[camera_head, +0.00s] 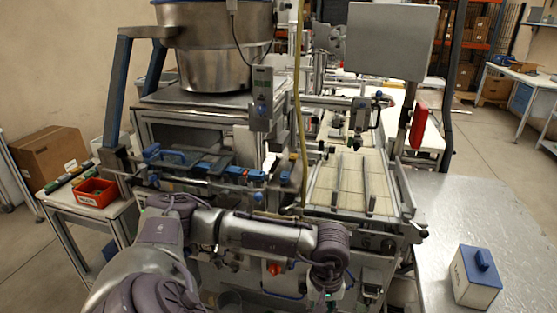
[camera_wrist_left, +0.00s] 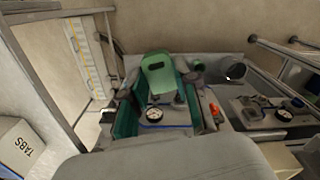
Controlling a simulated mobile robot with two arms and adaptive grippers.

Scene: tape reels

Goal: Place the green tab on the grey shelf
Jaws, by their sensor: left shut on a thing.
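In the left wrist view a pale green tab (camera_wrist_left: 158,76) with a small slot stands up at the far end of my left gripper (camera_wrist_left: 160,98). The gripper is shut on the tab. In the head view my left arm reaches across the front of the machine with its wrist bent down; the gripper is hard to make out there and I cannot see the tab. A grey surface (camera_wrist_left: 222,72) lies behind the gripper in the wrist view; I cannot tell whether it is the grey shelf. My right gripper is not in view.
A white box labelled TABS (camera_wrist_left: 20,146) is at the wrist view's left edge. In the head view a white box with a blue handle (camera_head: 476,281) stands on the right metal table (camera_head: 450,215). A red bin (camera_head: 96,193) is at left. The machine (camera_head: 200,182) fills the middle.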

